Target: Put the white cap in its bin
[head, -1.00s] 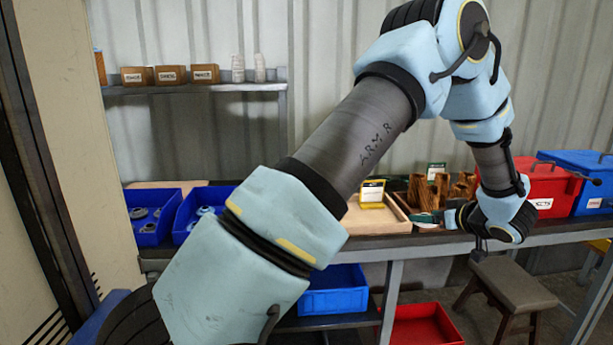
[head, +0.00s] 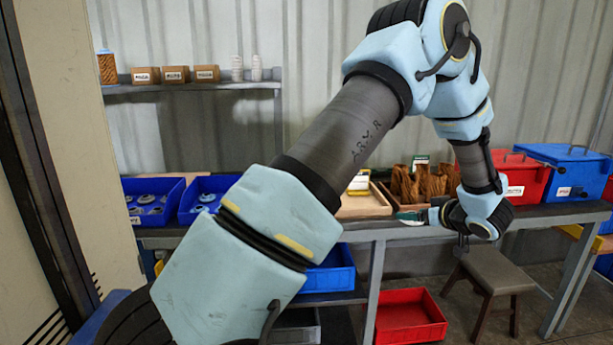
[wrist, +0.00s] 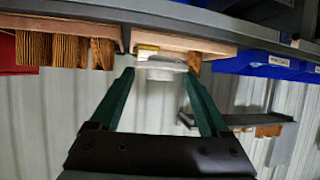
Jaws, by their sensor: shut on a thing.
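My gripper (head: 412,215) has dark green fingers and is low at the front of the workbench, beside the wooden tray of brown pleated filters. In the wrist view my gripper (wrist: 165,78) is shut on a pale, translucent white round piece, which looks like the white cap (wrist: 165,73). In the head view the cap (head: 411,222) is a small pale spot, partly hidden by the fingers. Two blue bins stand at the bench's left end. The left bin (head: 150,222) holds several grey ring-like parts; the other bin (head: 186,212) is partly hidden by my arm.
The filter tray (head: 375,203) and a pale wooden board with a yellow-edged card (head: 360,180) are on the bench. A red box (head: 522,178) and a blue box (head: 572,172) stand at right. Below are a blue bin (head: 330,280), a red bin (head: 412,320) and a stool (head: 500,272).

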